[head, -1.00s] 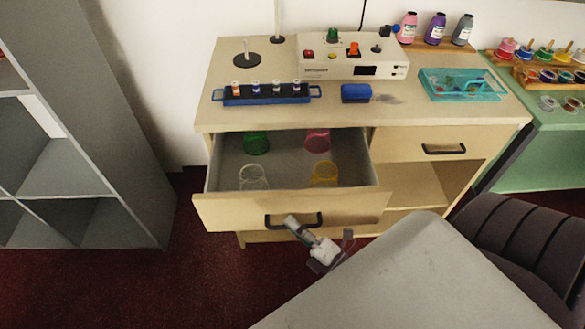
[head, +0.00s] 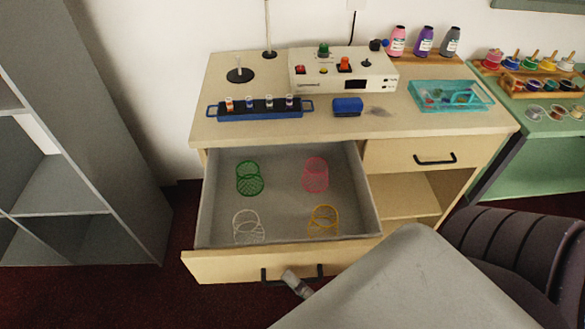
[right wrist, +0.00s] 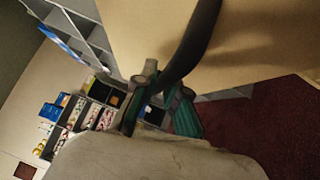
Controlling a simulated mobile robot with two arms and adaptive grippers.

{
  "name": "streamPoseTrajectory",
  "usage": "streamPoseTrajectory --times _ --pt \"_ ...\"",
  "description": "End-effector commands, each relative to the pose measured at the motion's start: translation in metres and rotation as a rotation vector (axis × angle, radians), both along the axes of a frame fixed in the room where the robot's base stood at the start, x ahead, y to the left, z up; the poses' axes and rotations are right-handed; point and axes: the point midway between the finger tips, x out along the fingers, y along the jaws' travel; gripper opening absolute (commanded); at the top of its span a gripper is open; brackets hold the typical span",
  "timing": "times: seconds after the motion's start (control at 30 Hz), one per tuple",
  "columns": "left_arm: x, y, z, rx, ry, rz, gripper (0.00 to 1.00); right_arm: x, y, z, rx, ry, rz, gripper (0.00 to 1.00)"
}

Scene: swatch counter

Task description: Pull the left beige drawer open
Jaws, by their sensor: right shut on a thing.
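The left beige drawer (head: 215,268) stands far out from the desk in the head view. Its grey inside shows from above. Its black handle (head: 274,276) is on the front panel. My right gripper (head: 295,280) is at this handle, partly hidden behind my pale arm link. In the right wrist view, the fingers of my right gripper (right wrist: 160,100) are closed around the dark handle bar (right wrist: 195,45). The beige drawer front (right wrist: 255,35) fills the upper right there. My left gripper is not in view.
In the drawer are a green (head: 249,178), a pink (head: 315,176), a white (head: 248,227) and a yellow mesh cup (head: 323,221). A right drawer (head: 400,153) is shut. A grey shelf (head: 110,140) stands left and a dark chair (head: 510,250) right.

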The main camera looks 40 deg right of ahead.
Motion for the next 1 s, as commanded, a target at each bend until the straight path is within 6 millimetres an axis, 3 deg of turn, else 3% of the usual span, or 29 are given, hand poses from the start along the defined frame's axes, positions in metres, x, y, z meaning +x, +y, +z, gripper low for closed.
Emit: streamPoseTrajectory --times 0.07,0.1,0.23,0.63,1.0 --pt "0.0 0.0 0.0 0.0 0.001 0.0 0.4 0.0 0.0 -0.001 0.001 0.002 0.0 0.0" --pt "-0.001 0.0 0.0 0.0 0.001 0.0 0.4 0.0 0.0 -0.001 0.001 0.002 0.0 0.16" --pt "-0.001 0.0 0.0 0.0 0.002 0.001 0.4 0.0 0.0 -0.001 0.001 0.002 0.0 0.37" --pt "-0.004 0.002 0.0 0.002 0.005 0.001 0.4 -0.007 -0.002 -0.002 0.0 0.003 0.0 0.37" --pt "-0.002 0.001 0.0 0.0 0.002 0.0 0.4 -0.077 -0.019 -0.012 0.001 0.006 -0.001 0.37"
